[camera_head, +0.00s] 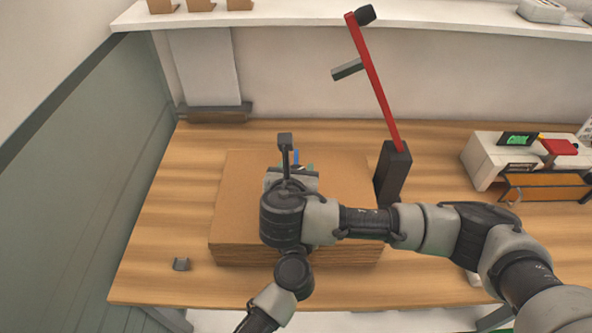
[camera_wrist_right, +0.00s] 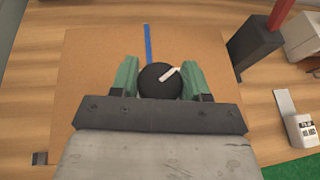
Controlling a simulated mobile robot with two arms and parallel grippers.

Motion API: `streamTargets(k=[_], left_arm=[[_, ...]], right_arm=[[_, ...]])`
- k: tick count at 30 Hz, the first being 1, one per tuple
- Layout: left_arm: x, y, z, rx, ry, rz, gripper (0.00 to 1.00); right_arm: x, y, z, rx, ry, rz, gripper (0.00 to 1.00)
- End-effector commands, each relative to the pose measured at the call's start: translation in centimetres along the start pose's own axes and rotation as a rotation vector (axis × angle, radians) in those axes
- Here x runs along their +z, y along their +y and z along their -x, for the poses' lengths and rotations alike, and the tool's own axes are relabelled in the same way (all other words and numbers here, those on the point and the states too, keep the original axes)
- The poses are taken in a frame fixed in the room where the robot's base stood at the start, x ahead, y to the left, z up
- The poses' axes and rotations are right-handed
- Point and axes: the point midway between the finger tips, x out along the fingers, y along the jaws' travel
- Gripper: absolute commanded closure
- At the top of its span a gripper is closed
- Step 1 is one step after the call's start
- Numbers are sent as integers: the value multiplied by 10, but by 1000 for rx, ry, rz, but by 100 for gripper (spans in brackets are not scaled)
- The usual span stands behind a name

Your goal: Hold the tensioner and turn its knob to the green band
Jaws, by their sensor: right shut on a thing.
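A round black knob (camera_wrist_right: 158,82) with a white pointer mark sits between my right gripper's green fingers (camera_wrist_right: 160,78) in the right wrist view. The pointer slants up and to the right. The right gripper is shut on the knob. A blue strap (camera_wrist_right: 148,42) runs away from the knob over the cardboard stack (camera_wrist_right: 90,60). The tensioner's body is hidden under my gripper, and I cannot make out a green band. In the head view my right gripper (camera_head: 294,178) is over the middle of the stack (camera_head: 235,190). My left gripper does not show.
A red lever (camera_head: 375,85) leans on a black post (camera_head: 394,172) right of the stack. A white machine (camera_head: 483,160) stands at the table's right. A small grey clip (camera_head: 181,264) lies at the front left. The wooden table (camera_head: 165,215) is bare along its left side.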

Motion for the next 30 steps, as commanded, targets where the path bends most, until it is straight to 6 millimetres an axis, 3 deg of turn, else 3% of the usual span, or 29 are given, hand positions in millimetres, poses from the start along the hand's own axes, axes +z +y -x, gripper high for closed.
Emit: streamTargets(k=[15, 30], left_arm=[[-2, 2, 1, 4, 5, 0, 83], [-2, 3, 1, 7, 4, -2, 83]], right_arm=[[0, 4, 1, -425, 4, -189, 78], [2, 0, 0, -639, -1, -267, 78]])
